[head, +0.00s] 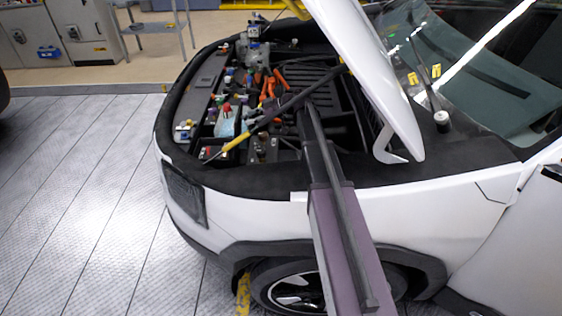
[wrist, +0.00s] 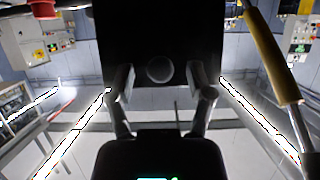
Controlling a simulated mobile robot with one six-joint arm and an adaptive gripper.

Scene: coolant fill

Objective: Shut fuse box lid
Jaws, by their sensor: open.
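In the wrist view, a black flat panel (wrist: 158,25) with a round grey spot stands upright in front of my gripper (wrist: 160,75). It looks like the raised fuse box lid, but I cannot be sure. My gripper is open, with one finger at each side of the panel's lower part. I cannot tell whether the fingers touch it. In the head view, my arm reaches over the fender into the engine bay of the white car (head: 440,205). The gripper and the fuse box cannot be clearly made out there among the dark parts.
The raised hood (head: 365,65) hangs over the right of the bay. A rod with a yellow grip (head: 236,142) slants across the bay; a yellow-gripped rod also shows at right in the wrist view (wrist: 272,55). Caps, hoses and a battery (head: 215,153) crowd the bay's left. Floor at left is clear.

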